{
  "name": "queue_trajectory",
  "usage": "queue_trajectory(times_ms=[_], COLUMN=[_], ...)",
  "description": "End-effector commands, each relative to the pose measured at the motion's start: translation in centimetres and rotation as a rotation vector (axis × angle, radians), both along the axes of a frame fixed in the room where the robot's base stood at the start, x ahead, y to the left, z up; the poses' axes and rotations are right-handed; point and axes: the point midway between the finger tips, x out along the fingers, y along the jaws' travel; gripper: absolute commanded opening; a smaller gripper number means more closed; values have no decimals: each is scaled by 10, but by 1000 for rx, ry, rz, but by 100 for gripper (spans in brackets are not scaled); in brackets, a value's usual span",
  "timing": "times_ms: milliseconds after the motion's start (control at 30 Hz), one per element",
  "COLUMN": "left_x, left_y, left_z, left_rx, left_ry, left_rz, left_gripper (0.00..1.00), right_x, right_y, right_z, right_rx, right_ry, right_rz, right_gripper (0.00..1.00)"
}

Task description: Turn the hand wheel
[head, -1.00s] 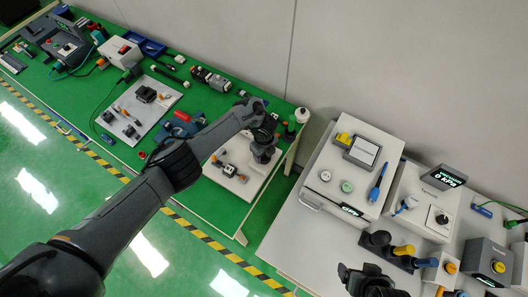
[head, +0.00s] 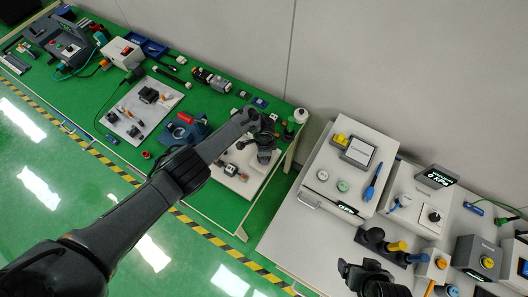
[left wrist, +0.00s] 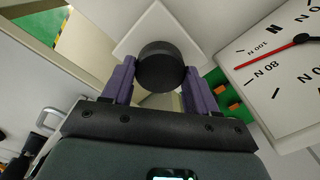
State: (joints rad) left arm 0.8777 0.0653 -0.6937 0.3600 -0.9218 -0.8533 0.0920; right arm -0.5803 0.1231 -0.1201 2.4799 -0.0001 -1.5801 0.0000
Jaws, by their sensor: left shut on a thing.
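The hand wheel appears as a dark round knob (left wrist: 160,60) in the left wrist view, in front of a white square plate (left wrist: 150,22). The purple fingers of my left gripper (left wrist: 158,74) are on either side of it, shut on it. In the head view my left gripper (head: 264,150) is at the right end of the green bench, over a pale board (head: 232,183); the wrist hides the wheel there. My right gripper (head: 366,276) shows only partly at the bottom edge, and its jaws cannot be made out.
A white dial with a red needle (left wrist: 275,52) stands close on the right in the left wrist view. The green bench (head: 215,205) holds a blue vise (head: 190,131) and several tools. A grey bench (head: 300,240) on the right carries boxes with knobs and displays.

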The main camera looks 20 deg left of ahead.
Motion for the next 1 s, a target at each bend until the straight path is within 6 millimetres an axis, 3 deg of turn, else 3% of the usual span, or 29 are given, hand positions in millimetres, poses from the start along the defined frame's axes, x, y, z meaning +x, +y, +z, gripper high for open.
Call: queue_trajectory(times_ms=[1000], left_x=[0], left_y=[-1], left_z=[1], left_rx=[-1], left_ry=[3], left_rz=[965], left_gripper=[28], right_x=[0], right_y=[1], right_z=[39], right_rx=[5], right_ry=[0], right_rz=[-4], right_gripper=[84])
